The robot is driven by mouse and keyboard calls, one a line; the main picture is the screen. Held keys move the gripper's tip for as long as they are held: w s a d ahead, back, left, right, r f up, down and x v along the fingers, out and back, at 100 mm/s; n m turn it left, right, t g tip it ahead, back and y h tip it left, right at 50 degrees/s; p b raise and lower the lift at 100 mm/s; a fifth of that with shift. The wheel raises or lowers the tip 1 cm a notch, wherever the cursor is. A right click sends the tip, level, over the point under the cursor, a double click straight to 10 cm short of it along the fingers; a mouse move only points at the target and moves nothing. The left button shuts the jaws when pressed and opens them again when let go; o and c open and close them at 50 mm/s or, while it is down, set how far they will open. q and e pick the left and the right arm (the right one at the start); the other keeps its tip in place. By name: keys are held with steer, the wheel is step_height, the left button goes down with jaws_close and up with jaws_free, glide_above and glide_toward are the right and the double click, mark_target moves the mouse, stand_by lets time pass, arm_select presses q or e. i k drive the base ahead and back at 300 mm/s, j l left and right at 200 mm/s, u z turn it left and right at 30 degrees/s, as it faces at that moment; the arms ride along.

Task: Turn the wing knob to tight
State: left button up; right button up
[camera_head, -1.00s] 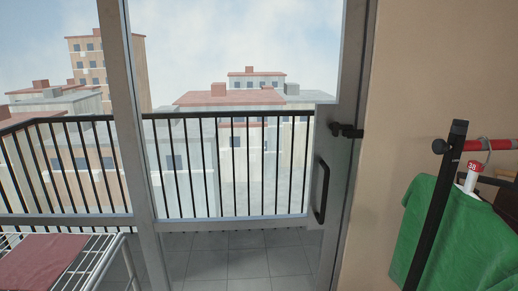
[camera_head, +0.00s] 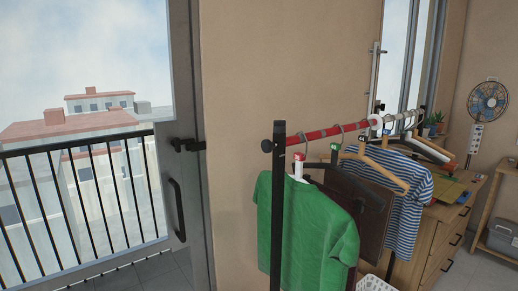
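The post stands upright and carries a red rail (camera_head: 330,131) running away to the right. Neither of my grippers is in view.
Hanging on the rack are a green shirt (camera_head: 305,235), a brown garment (camera_head: 365,200) and a striped shirt (camera_head: 405,185). A white basket (camera_head: 375,284) is below. A glass door with a black handle (camera_head: 178,208) is left. A wooden dresser (camera_head: 425,240) and a fan (camera_head: 488,102) are right.

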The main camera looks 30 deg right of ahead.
mark_target(280, 126)
steer(key=z, duration=1.7)
